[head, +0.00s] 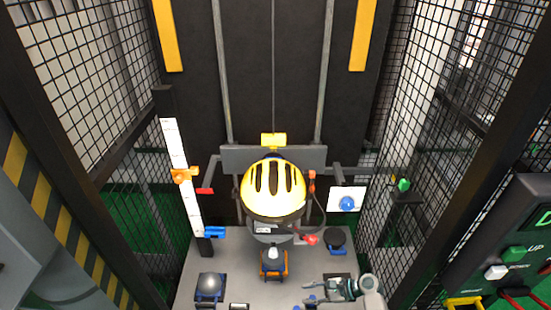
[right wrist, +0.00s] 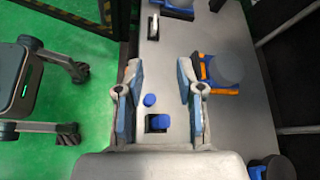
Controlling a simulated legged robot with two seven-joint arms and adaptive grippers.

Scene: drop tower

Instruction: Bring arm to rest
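My right gripper (head: 326,291) comes in from the lower right of the head view, above the grey bench. In the right wrist view its two blue-padded fingers (right wrist: 160,72) stand wide apart with nothing held between them. Two small blue pieces (right wrist: 151,100) show below, in the gap between the fingers, on or near the bench; I cannot tell their distance from the fingers. My left gripper is in neither view.
A yellow-and-black helmet (head: 273,190) sits at the tower's centre. The grey bench (head: 190,268) carries an orange-based fixture (head: 273,265) and a grey dome on a blue base (head: 210,285). Mesh walls (head: 440,110) flank it; a control panel (head: 515,225) stands at right.

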